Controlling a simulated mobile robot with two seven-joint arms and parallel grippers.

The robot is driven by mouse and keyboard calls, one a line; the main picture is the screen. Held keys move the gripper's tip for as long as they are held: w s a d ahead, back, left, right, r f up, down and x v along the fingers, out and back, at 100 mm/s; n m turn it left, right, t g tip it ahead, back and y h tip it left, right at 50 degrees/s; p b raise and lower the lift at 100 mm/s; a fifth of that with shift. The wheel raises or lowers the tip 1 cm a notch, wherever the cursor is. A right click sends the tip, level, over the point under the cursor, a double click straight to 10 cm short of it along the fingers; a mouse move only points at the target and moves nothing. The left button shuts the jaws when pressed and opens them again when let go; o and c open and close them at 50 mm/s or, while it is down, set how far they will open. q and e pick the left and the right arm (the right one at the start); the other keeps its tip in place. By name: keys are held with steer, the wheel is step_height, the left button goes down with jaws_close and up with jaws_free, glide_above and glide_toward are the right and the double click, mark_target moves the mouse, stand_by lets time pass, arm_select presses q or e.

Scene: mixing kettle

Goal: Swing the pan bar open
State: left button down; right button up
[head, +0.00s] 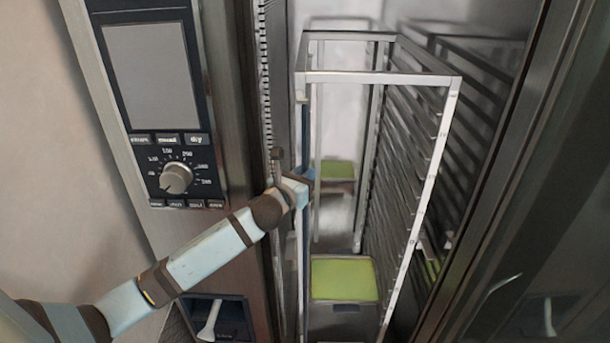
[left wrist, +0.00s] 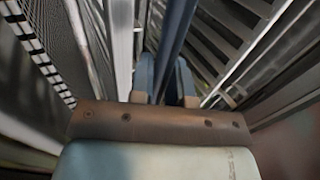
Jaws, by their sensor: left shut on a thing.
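The pan bar (head: 306,135) is a thin dark-blue upright bar at the left front post of the metal rack (head: 385,77). My left gripper (head: 305,181) reaches in from the left and is shut on the bar around its middle height. In the left wrist view the bar (left wrist: 179,28) runs up and away from between the fingers of the left gripper (left wrist: 164,80). My right gripper is in neither view.
The rack stands inside a steel oven chamber, with a green-topped box (head: 343,280) low inside. A control panel with a knob (head: 176,178) is on the left. A dark door or wall (head: 545,200) closes the right side.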

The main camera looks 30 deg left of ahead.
arm_select(q)
steer(key=c, duration=1.1)
jaws_free()
steer(key=shift+w+y, duration=0.1)
steer(key=shift+y, duration=0.2)
